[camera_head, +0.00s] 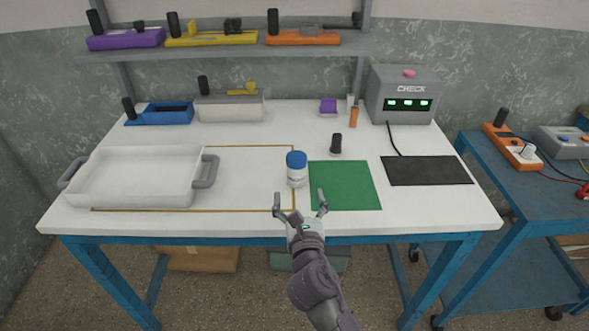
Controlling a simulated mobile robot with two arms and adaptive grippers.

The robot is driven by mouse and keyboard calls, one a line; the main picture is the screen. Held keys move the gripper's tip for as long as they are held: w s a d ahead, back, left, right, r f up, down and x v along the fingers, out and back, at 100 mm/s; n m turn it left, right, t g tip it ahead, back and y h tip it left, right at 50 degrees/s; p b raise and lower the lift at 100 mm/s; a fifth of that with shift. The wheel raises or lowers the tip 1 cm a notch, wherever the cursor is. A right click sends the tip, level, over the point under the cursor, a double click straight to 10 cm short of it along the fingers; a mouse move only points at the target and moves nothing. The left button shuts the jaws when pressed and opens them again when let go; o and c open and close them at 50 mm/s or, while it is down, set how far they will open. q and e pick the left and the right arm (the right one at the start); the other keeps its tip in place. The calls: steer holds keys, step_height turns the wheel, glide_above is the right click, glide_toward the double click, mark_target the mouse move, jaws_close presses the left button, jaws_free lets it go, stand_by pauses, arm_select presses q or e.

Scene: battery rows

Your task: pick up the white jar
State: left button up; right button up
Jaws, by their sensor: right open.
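The white jar (297,176) with a blue lid stands upright on the white table, just left of the green mat (345,186). My right gripper (300,198) is at the table's front edge, just in front of the jar in the picture. Its two fingers are spread wide and nothing is between them. I cannot tell how high it is above the table. My left gripper does not show.
A white tray (135,199) with grey handles stands at the left. A small black-topped item (336,144) stands behind the green mat. A black mat (427,171) and a grey CHECK box (402,95) are at the right. The table's front right is clear.

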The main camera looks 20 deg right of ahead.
mark_target(298, 164)
steer(key=w, duration=0.2)
steer(key=w+d, duration=0.1)
steer(key=w, duration=0.4)
steer(key=shift+w+d+r, duration=0.1)
steer(key=shift+w+d, duration=0.25)
steer(key=shift+w, duration=0.05)
steer(key=shift+w+d+r, duration=0.2)
steer(key=shift+w+d, duration=0.05)
steer(key=shift+w, duration=0.2)
steer(key=w, duration=0.1)
steer(key=w+d, duration=0.1)
steer(key=w, duration=0.1)
steer(key=shift+w+d+r, duration=0.1)
steer(key=shift+w+r, duration=0.05)
steer(key=shift+w, duration=0.5)
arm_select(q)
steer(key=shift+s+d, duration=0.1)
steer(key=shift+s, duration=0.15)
arm_select(e)
jaws_close()
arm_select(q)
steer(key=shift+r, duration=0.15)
arm_select(e)
steer(key=shift+r, duration=0.2)
